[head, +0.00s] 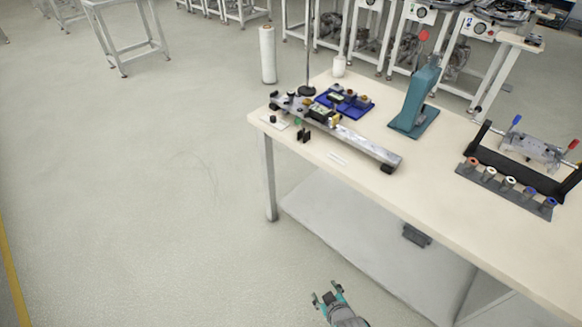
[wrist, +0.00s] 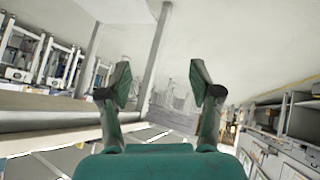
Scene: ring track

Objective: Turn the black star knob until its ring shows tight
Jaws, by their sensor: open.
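My gripper (head: 327,293) is open and empty at the bottom of the head view, low in front of the table and well apart from it. Its two green-padded fingers (wrist: 159,84) stand wide apart in the wrist view with nothing between them. At the table's left end, a metal rail fixture (head: 350,141) carries small dark parts. A small black knob-like part (head: 273,119) sits on a pale plate near it, and black pieces (head: 304,135) stand in front of the rail. Which of these is the star knob, and its ring, is too small to tell.
The pale worktable (head: 420,185) also bears a blue tray (head: 358,106), a teal press (head: 415,100), a black frame fixture (head: 520,165) and a rack of coloured rings (head: 507,188). A lower shelf (head: 370,235) and table leg (head: 269,180) are near. The floor at left is clear.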

